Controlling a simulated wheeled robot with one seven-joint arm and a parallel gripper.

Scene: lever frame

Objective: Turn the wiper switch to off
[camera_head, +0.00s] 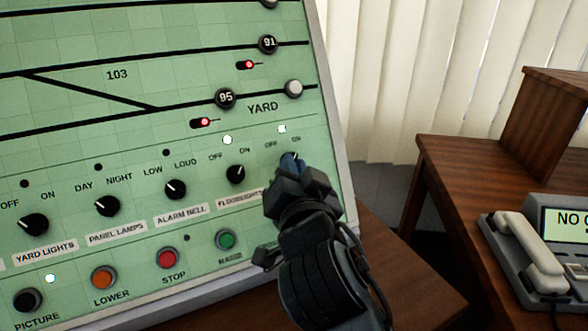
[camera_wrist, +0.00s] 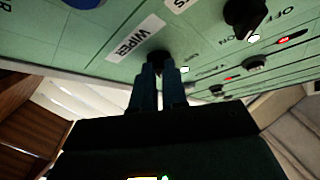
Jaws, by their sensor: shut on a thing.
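The wiper switch is a dark round knob (camera_wrist: 157,57) beside the white WIPER label (camera_wrist: 126,43) in the wrist view. It is the rightmost knob of its row, under OFF and ON marks, and a white lamp (camera_head: 282,129) glows above it. My gripper (camera_head: 289,162) reaches up to the panel (camera_head: 130,130) and is shut on this knob. In the wrist view both dark fingers (camera_wrist: 160,75) close around it. The fingers hide most of the knob, so I cannot tell which mark its pointer faces.
The floodlights knob (camera_head: 236,174) sits just left of my gripper. The green button (camera_head: 226,239) is below it, with the red button (camera_head: 167,258) further left. A wooden desk with a telephone (camera_head: 530,255) stands at the right.

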